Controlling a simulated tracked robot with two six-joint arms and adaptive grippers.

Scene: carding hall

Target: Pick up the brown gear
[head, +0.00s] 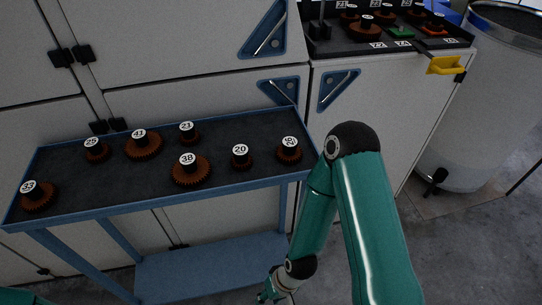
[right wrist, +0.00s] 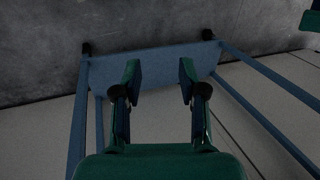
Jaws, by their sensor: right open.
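Several brown gears with black hubs and white number labels lie apart on the dark top of a blue cart (head: 215,188). They are gear 33 (head: 40,203), gear 25 (head: 99,156), gear 41 (head: 147,152), gear 21 (head: 188,139), gear 38 (head: 186,178), gear 20 (head: 241,163) and a gear with a hard-to-read label (head: 289,157) at the right end. My right gripper (head: 268,294) is low, below the cart top near its right end, partly cut off by the frame. In the right wrist view it (right wrist: 159,76) is open and empty.
The cart's lower shelf (head: 205,268) is bare; it also shows beyond my fingers in the wrist view (right wrist: 155,62). Pale machine cabinets (head: 180,50) stand behind the cart. A black tray (head: 345,45) with more gears and a grey bin (head: 480,120) are at upper right.

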